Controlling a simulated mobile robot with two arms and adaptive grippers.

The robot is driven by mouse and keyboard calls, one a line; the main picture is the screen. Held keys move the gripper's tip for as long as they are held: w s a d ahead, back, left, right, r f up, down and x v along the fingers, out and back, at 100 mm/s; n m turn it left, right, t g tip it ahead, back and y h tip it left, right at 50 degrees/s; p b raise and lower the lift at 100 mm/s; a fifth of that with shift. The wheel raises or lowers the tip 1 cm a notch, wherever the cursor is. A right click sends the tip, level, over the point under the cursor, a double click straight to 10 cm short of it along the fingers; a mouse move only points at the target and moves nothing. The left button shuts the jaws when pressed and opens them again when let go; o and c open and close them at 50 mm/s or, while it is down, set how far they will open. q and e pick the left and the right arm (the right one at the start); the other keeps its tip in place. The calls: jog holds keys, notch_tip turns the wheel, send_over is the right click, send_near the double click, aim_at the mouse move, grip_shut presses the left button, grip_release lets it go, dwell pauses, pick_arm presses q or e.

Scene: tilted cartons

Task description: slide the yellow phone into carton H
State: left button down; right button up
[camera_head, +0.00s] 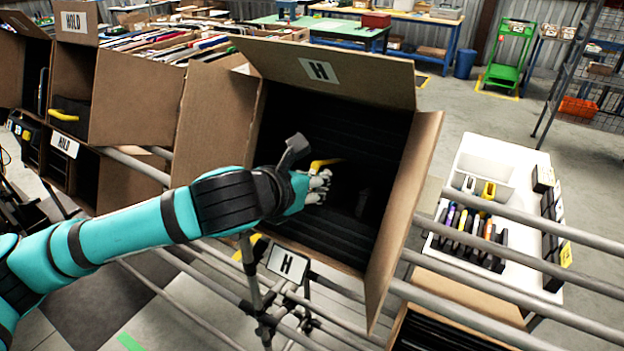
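Carton H (411,210) is an open, tilted cardboard box with a dark ribbed inside and an H label on its top flap. My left gripper (316,186) is in front of the carton's opening, at its left-middle part. A short yellow strip (326,163) shows just above the fingertips. I cannot tell whether it is the yellow phone, or whether the fingers hold it. Another small yellow thing (488,191) stands upright in the white tray at right; what it is cannot be made out. My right gripper is not in view.
Grey rails (500,287) run below and beside the carton. A white tray (472,160) with several coloured slim items stands at right. Cartons marked HOLD (135,98) stand at left. A second H label (287,263) hangs under carton H, whose flaps stand spread open.

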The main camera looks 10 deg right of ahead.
pick_arm(q)
jog(key=c, duration=1.2)
grip_release()
jog(key=shift+s+a+r+p, duration=0.25)
jog(key=shift+s+r+p, duration=0.1)
jog(key=shift+p, duration=0.1)
jog(key=p+v, duration=0.4)
jog(key=v, duration=0.4)
jog(key=shift+f, duration=0.1)
